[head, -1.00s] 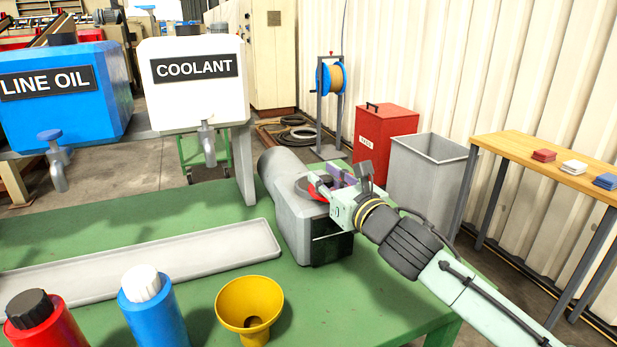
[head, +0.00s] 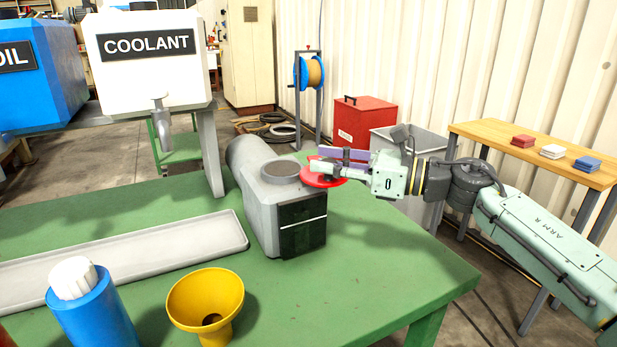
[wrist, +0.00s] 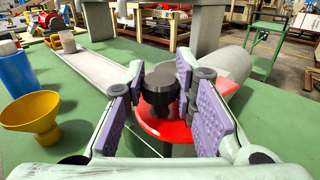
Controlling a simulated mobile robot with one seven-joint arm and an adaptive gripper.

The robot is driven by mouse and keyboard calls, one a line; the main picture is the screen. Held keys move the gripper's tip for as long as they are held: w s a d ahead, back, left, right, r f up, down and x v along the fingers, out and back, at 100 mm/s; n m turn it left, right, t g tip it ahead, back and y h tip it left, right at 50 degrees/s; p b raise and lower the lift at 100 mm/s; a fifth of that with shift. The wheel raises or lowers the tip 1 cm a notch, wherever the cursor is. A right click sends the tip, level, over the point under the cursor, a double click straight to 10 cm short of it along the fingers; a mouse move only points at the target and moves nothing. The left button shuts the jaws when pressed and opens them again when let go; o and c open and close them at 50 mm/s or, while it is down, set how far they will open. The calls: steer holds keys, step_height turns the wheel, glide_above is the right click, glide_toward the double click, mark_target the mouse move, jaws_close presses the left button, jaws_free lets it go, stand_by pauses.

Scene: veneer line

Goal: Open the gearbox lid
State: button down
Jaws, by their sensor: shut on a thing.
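The grey gearbox (head: 262,205) stands on the green table, with a dark round opening (head: 281,170) showing on its top. The red round lid (head: 318,180) is off to the right of that opening, level with the gearbox top. I cannot tell whether it still touches the housing. My gripper (head: 338,162) is shut on the lid's black knob. In the wrist view the purple finger pads stand on both sides of the knob (wrist: 160,88), with the red lid (wrist: 172,128) below them.
A long grey tray (head: 120,255), a blue bottle (head: 95,315) and a yellow funnel (head: 205,300) are on the green table (head: 375,285). The white coolant tank (head: 150,75) stands behind. The table's right front is clear. A grey bin (head: 390,140) stands beyond the table.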

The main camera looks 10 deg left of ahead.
steer(key=shift+w+d+r+n+g+b, duration=0.15)
steer(key=shift+w+d+n+g, duration=0.25)
steer(key=shift+n+g, duration=0.45)
steer(key=shift+w+d+f+n+g+b, duration=0.1)
steer(key=shift+w+d+n+g+b, duration=0.25)
steer(key=shift+g, duration=0.8)
steer(key=shift+w+d+r+n+g, duration=0.1)
steer(key=shift+w+d+n+g, duration=0.15)
steer(key=shift+d+n+g, duration=0.55)
steer(key=shift+a, duration=0.25)
steer(key=c, duration=1.3)
jaws_free()
steer(key=w+d, duration=0.2)
steer(key=d, duration=0.9)
steer(key=shift+w+d, duration=0.2)
steer(key=shift+d, duration=0.15)
